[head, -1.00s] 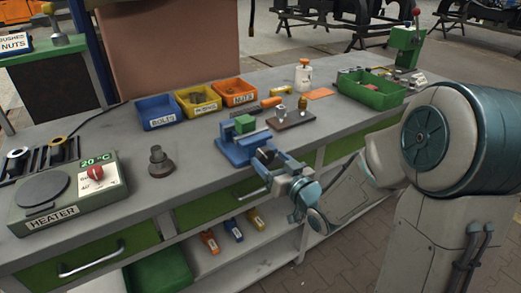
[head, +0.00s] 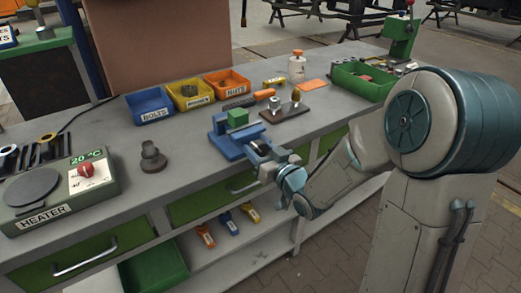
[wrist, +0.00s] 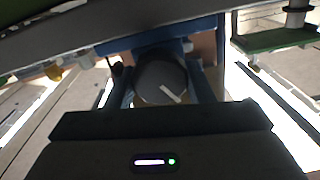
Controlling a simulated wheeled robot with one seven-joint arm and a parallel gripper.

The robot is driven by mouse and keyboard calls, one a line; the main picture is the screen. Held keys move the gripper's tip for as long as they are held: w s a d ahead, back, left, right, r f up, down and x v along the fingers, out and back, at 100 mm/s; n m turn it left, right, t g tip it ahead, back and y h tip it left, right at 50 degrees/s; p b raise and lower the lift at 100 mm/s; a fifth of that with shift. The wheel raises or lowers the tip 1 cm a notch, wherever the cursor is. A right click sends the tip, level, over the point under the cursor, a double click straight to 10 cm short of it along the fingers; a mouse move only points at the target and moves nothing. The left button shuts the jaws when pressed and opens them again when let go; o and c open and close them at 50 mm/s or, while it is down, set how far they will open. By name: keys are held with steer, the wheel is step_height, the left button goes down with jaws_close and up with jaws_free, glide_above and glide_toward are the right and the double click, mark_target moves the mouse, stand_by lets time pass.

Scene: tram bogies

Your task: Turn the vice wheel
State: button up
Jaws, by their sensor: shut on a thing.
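The blue vice (head: 228,143) stands at the front edge of the grey workbench, with a green block (head: 238,118) in its jaws. My gripper (head: 262,153) is at the front end of the vice, reaching in from the right. In the wrist view the dark round vice wheel (wrist: 160,82), with a white mark on its face, sits between the two fingers of my gripper (wrist: 160,90). The fingers are shut on the wheel. In the head view the wheel is mostly hidden by the gripper.
Blue (head: 151,107), yellow (head: 191,91) and orange (head: 228,84) bins stand behind the vice. A heater (head: 58,194) and a dark stepped part (head: 152,158) are to the left. A green tray (head: 363,80) is at the right. Shelves lie below the bench top.

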steer(key=shift+m, duration=0.3)
steer(key=m+p, duration=0.1)
steer(key=m, duration=0.3)
steer(key=shift+m, duration=0.4)
steer(key=m+p, duration=0.3)
steer(key=m, duration=0.2)
steer(key=shift+d, duration=0.1)
steer(key=m+p, duration=0.3)
steer(key=m, duration=0.3)
steer(key=shift+f, duration=0.1)
steer(key=m+p, duration=0.3)
steer(key=m, duration=0.2)
steer(key=m+p, duration=0.2)
steer(key=m, duration=0.3)
steer(key=shift+f+m+p, duration=0.15)
steer(key=shift+m+p, duration=0.15)
steer(key=shift+m, duration=0.1)
steer(key=m, duration=0.5)
steer(key=shift+f+m+p, duration=0.1)
steer(key=shift+m+p, duration=0.2)
steer(key=shift+p, duration=0.1)
steer(key=m, duration=0.9)
steer(key=m+p, duration=0.1)
steer(key=shift+s+a+m, duration=0.1)
steer(key=shift+a+m, duration=0.15)
steer(key=shift+m, duration=0.15)
